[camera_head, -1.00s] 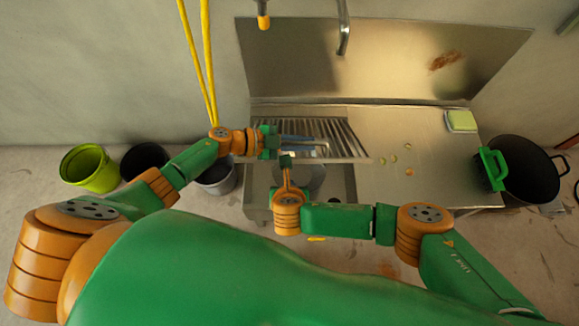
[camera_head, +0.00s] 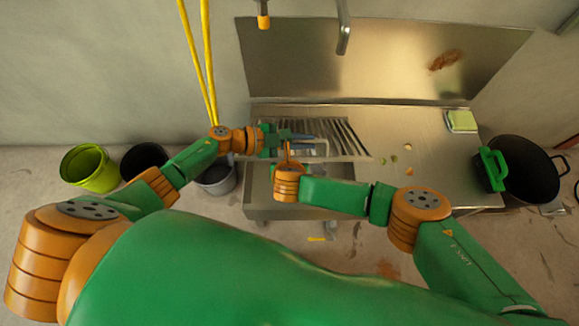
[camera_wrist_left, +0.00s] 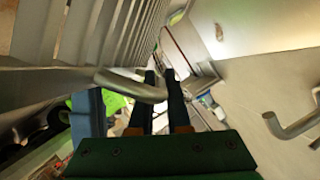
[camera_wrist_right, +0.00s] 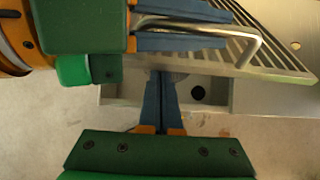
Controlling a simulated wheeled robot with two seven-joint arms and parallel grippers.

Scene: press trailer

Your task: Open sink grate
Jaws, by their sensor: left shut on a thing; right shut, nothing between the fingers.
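The slatted metal sink grate (camera_head: 345,132) is at the left part of the counter, partly hidden by my grippers. Its bent metal handle (camera_wrist_right: 245,38) shows in the right wrist view. My left gripper (camera_head: 288,137) is shut on this handle, with its blue fingers on either side of it. In the left wrist view, the handle (camera_wrist_left: 130,86) crosses at the fingers (camera_wrist_left: 165,88), beside the grate's bars (camera_wrist_left: 90,30). My right gripper (camera_wrist_right: 160,78) is shut and empty, just in front of the grate and near the left gripper. Its tips are hard to see in the head view.
The sink's dark drain hole (camera_wrist_right: 197,92) shows below the grate. A faucet (camera_head: 343,30) hangs above. A sponge (camera_head: 461,121) and food scraps lie on the counter (camera_head: 430,175). A black pot (camera_head: 530,170) stands right; several buckets, one lime green (camera_head: 90,168), stand left.

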